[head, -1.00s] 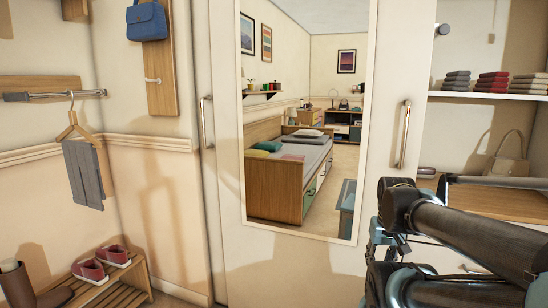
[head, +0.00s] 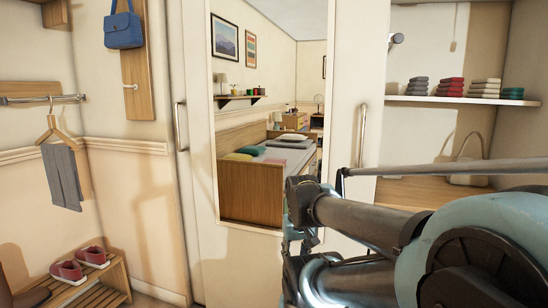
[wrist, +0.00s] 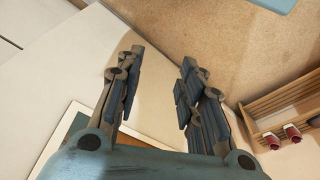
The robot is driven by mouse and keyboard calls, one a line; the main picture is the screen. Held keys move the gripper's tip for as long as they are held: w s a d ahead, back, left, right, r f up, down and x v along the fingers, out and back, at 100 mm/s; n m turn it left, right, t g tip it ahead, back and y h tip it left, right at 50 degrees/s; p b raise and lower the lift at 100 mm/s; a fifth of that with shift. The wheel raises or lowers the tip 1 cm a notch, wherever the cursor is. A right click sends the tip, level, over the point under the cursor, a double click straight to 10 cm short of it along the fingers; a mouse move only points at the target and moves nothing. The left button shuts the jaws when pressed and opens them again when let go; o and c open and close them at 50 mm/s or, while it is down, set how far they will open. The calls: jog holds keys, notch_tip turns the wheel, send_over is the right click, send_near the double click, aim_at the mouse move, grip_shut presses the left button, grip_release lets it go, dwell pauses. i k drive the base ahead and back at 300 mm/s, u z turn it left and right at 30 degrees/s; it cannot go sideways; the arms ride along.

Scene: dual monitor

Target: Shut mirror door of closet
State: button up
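The mirror door (head: 200,208) is a white sliding panel with a tall mirror (head: 262,140) that reflects a bed and shelf. It has a vertical metal handle (head: 361,133) at its right edge. The closet (head: 440,120) stands open to the right of the door. My arm reaches in from the right in the head view, in front of the lower right of the door; it hides the gripper's fingers there. In the wrist view my gripper (wrist: 157,95) has its two fingers spread with nothing between them. A white panel and part of a framed surface lie beyond the left finger.
The closet shelf (head: 470,102) holds several folded clothes, and a beige handbag (head: 463,165) sits below. At the left are a blue bag (head: 123,30), grey trousers on a hanger (head: 62,178) and a wooden shoe rack (head: 100,285). Carpet floor (wrist: 225,40) looks clear.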

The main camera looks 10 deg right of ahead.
aim_at(276, 90)
jog(key=u, duration=0.35)
jog(key=k, duration=1)
jog(key=u, duration=1.2)
jog(key=i, duration=1.1)
jog(key=z, duration=0.85)
jog(key=i, duration=0.6)
jog(key=z, duration=0.45)
